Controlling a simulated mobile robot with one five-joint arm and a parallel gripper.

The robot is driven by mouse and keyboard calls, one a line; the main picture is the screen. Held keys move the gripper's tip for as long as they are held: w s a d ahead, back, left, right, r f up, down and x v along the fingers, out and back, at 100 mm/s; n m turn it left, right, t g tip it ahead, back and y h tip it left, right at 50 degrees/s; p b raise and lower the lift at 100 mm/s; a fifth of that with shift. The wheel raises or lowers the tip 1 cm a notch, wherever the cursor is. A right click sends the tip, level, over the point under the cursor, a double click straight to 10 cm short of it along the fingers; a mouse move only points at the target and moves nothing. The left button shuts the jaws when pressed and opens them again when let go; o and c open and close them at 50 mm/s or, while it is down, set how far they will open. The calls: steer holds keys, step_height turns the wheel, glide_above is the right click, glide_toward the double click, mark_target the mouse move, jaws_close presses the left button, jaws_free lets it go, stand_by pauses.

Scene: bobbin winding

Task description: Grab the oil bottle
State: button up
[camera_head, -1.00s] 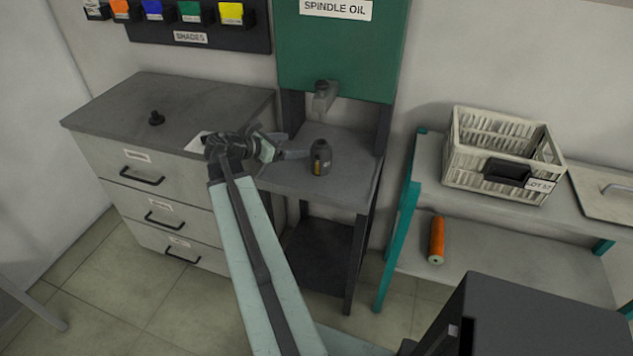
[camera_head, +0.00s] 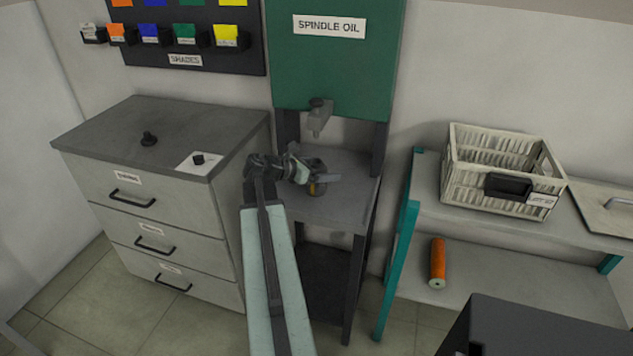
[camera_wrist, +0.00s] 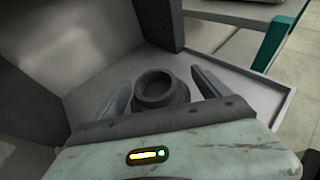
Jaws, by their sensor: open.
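The oil bottle (camera_head: 317,188) stands upright on the grey shelf (camera_head: 345,207) under the green spindle oil panel. In the wrist view the dark round neck and shoulder of the bottle (camera_wrist: 160,92) lie between my two spread fingers (camera_wrist: 165,95). My gripper is open, with one finger on each side of the bottle. A gap shows on both sides in the wrist view. The lower bottle is hidden there.
A dark spout (camera_head: 319,118) hangs above the shelf behind my gripper. A grey drawer cabinet (camera_head: 150,190) stands at left with small black knobs on top. At right, a teal-legged bench (camera_head: 425,185) holds a pale crate (camera_head: 500,185), with an orange spool (camera_head: 437,263) below.

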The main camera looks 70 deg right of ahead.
jaws_close()
steer(key=shift+r, duration=0.1)
